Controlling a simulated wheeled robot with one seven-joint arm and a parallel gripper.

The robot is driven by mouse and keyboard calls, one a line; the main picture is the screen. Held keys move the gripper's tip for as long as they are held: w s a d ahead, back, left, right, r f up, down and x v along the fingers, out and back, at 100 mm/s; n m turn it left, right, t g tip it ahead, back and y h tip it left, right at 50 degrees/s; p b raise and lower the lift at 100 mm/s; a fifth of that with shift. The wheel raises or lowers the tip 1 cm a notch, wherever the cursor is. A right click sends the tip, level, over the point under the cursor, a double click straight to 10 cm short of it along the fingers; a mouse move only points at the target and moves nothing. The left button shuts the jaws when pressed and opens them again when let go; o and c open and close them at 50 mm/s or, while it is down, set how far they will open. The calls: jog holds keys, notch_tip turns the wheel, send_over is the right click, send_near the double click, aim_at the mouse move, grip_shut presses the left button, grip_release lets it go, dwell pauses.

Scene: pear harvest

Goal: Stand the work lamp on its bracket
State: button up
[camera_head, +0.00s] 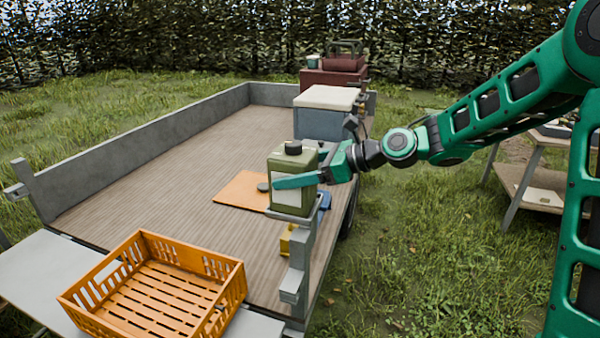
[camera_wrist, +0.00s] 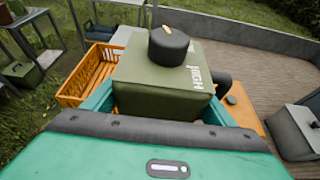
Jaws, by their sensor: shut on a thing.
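The work lamp appears to be the boxy olive-green body (camera_head: 293,163) with a black round cap on top and a pale front face. It also fills the middle of the wrist view (camera_wrist: 165,75). My gripper (camera_head: 298,180) is shut on it, with green fingers along its sides. The lamp is upright. A grey bracket (camera_head: 300,243) on the trailer's near right corner is directly below it. The lamp's base is at the bracket's top ledge; I cannot tell whether it rests there or hovers just above.
An orange slatted crate (camera_head: 225,295) stands at the trailer's near end. An orange mat (camera_head: 235,189) lies on the wooden bed (camera_head: 150,185) behind the lamp. A grey box with a pale lid (camera_head: 325,98) is further back. A side table (camera_head: 540,194) stands on the grass at right.

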jog(key=o, duration=1.8)
jog(key=shift+o, duration=0.2)
jog(key=v, duration=1.2)
jog(key=shift+f, duration=0.1)
